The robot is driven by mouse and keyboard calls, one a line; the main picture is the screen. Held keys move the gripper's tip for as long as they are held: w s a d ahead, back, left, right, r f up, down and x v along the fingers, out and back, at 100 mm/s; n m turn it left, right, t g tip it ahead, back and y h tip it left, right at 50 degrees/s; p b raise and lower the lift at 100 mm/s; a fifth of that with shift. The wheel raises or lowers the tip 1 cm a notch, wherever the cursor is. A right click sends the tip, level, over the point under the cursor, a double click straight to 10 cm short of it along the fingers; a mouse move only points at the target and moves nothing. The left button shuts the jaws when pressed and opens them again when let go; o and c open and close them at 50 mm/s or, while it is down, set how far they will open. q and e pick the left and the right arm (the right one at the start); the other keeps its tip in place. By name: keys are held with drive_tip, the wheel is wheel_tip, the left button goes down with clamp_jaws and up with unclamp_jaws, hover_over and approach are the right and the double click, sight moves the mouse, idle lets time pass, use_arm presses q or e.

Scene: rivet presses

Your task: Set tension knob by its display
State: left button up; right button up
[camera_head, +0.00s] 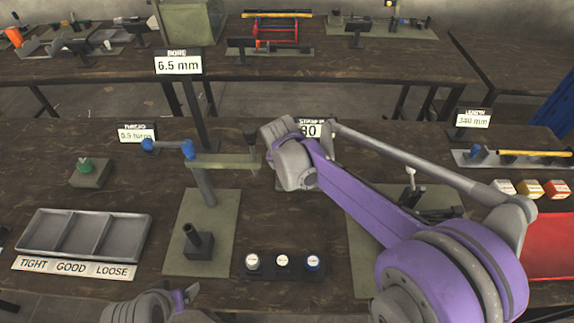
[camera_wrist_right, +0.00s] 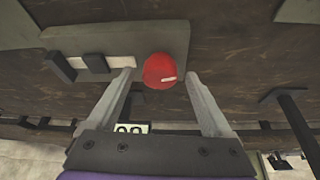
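A round red knob (camera_wrist_right: 160,71) with a white mark sits on a grey-green base in the right wrist view. My right gripper (camera_wrist_right: 159,78) is open, with one finger on each side of the knob and a visible gap at both sides. In the head view my right arm hides the knob and the fingertips. The display sign (camera_head: 309,130) behind my right wrist is partly covered; "80" can be read. Part of a display (camera_wrist_right: 130,128) also shows above the gripper body in the wrist view. My left gripper (camera_head: 188,298) is at the bottom edge, partly cut off.
A riveting press (camera_head: 203,185) stands left of my right wrist. A three-compartment tray (camera_head: 138,240) labelled TIGHT, GOOD, LOOSE lies at the left. A block with three round buttons (camera_head: 283,276) is at the front. A red mat (camera_head: 552,245) and small coloured blocks lie at the right.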

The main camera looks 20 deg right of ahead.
use_arm(q)
drive_tip(key=shift+w+r+p, duration=0.1)
drive_tip(key=shift+r+p, duration=0.25)
drive_tip(key=shift+r, duration=0.05)
use_arm(e)
drive_tip(key=v, duration=1.1)
use_arm(q)
drive_tip(key=shift+w+r+p, duration=0.1)
drive_tip(key=shift+r+p, duration=0.3)
drive_tip(key=shift+r, duration=0.1)
drive_tip(key=shift+w+r+p, duration=0.15)
drive_tip(key=shift+r+p, duration=0.2)
drive_tip(key=shift+r, duration=0.1)
drive_tip(key=shift+w+r+p, duration=0.15)
drive_tip(key=shift+r+p, duration=0.15)
drive_tip(key=shift+r, duration=0.1)
drive_tip(key=shift+w+d+r, duration=0.1)
drive_tip(key=shift+r, duration=0.15)
use_arm(e)
drive_tip(key=w+d+n+g+y, duration=0.1)
drive_tip(key=d+n+y, duration=0.4)
drive_tip(key=n, duration=0.8)
use_arm(q)
drive_tip(key=shift+f, duration=0.4)
use_arm(e)
drive_tip(key=shift+n, duration=0.3)
drive_tip(key=x, duration=1.1)
drive_tip(key=shift+d, duration=0.2)
